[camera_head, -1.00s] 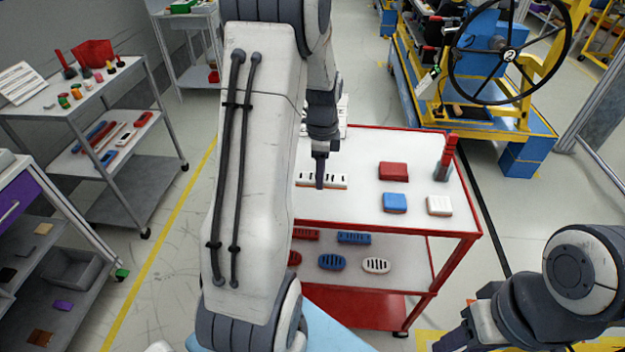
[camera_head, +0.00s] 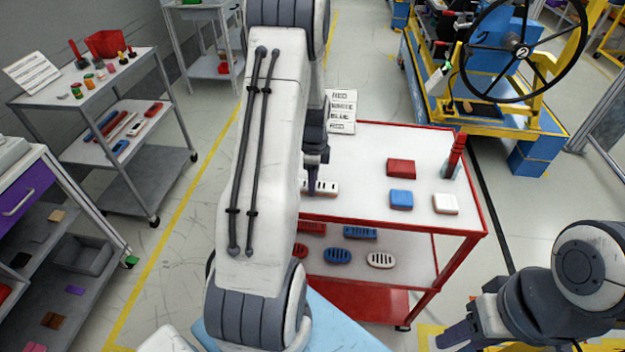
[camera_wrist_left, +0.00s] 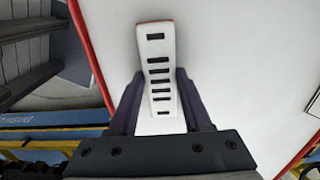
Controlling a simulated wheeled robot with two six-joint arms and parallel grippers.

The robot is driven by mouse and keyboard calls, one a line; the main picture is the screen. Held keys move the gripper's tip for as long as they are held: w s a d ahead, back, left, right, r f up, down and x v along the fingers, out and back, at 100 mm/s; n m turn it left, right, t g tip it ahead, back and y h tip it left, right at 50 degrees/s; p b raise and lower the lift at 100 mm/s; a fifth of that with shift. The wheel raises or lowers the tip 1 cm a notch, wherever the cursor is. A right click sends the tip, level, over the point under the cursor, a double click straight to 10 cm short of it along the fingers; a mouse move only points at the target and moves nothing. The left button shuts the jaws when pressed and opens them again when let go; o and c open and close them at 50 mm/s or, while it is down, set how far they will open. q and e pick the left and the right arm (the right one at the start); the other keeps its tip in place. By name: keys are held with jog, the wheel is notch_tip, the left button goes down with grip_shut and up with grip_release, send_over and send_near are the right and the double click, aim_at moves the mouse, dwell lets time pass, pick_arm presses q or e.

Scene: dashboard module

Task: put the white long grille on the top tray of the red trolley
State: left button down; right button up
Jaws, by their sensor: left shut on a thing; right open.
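The white long grille (camera_head: 326,187), a white bar with dark slots, is at the left part of the red trolley's top tray (camera_head: 365,207). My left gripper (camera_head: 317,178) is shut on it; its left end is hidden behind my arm. In the left wrist view the grille (camera_wrist_left: 158,66) lies between the two fingers of the gripper (camera_wrist_left: 157,88), over the white tray surface. I cannot tell whether it touches the tray. My right gripper (camera_head: 458,338) is open and empty at the bottom right, partly cut off.
On the top tray are a red block (camera_head: 401,168), a blue block (camera_head: 401,199), a white block (camera_head: 445,204) and red upright pieces (camera_head: 456,153). A lettered board (camera_head: 342,112) is at the back. Oval and long grilles lie on the lower shelf (camera_head: 405,275).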

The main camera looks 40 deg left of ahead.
pick_arm(q)
jog(key=shift+c, duration=1.7)
grip_release()
jog(key=shift+f, duration=0.1)
notch_tip(320, 180, up, 12)
jog(key=shift+r+b, duration=0.2)
jog(key=shift+b, duration=0.1)
jog(key=s+d+r+n, duration=0.1)
jog(key=s+d+r, duration=0.1)
jog(key=d, duration=0.9)
jog(key=s+d+r+n, duration=0.1)
jog(key=s+d+r, duration=0.1)
jog(key=d, duration=1)
jog(key=s+d+n, duration=0.1)
jog(key=s+d, duration=0.4)
jog(key=s, duration=0.3)
jog(key=s+d+n+h, duration=0.1)
jog(key=s+d, duration=0.4)
jog(key=s, duration=0.4)
jog(key=shift+d, duration=0.35)
